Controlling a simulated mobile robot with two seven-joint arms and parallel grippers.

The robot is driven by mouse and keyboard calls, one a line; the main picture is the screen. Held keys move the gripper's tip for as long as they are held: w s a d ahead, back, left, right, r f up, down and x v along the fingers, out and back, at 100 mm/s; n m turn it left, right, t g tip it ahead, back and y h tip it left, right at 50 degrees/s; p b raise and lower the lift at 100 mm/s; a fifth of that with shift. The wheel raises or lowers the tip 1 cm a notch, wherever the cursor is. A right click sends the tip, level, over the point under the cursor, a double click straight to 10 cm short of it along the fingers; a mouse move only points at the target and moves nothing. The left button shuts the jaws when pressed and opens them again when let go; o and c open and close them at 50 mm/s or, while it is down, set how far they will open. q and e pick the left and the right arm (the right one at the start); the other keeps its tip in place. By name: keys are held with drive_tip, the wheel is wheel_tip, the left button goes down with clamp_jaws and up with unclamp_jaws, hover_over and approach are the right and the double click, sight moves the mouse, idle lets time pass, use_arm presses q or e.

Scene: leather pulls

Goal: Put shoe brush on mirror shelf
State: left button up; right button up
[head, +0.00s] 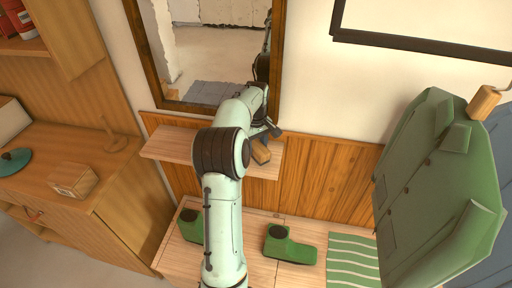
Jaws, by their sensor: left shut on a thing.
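The mirror shelf (172,147) is a pale wooden board on the wall just below the dark-framed mirror (202,48). My left arm reaches up across the middle of the view and covers part of the shelf. My left gripper (264,138) is at the shelf's right part, shut on the shoe brush (261,153), a small tan-brown block. The brush overlaps the shelf's right end in the view; I cannot tell whether it touches the board. My right gripper is not in view.
Green boots (289,246) stand on the wooden bench below, beside a striped green mat (352,262). A green jacket (438,180) hangs at the right. A wooden cabinet (62,150) stands at the left. The shelf's left part looks bare.

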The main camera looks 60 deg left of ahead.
sight(256, 144)
use_arm(q)
drive_tip(key=shift+f, duration=0.55)
drive_tip(key=shift+f, duration=0.2)
drive_tip(key=o, duration=0.9)
drive_tip(key=shift+o, duration=0.2)
drive_tip(key=shift+r, duration=0.1)
wheel_tip(256, 144, up, 12)
drive_tip(key=shift+r, duration=0.1)
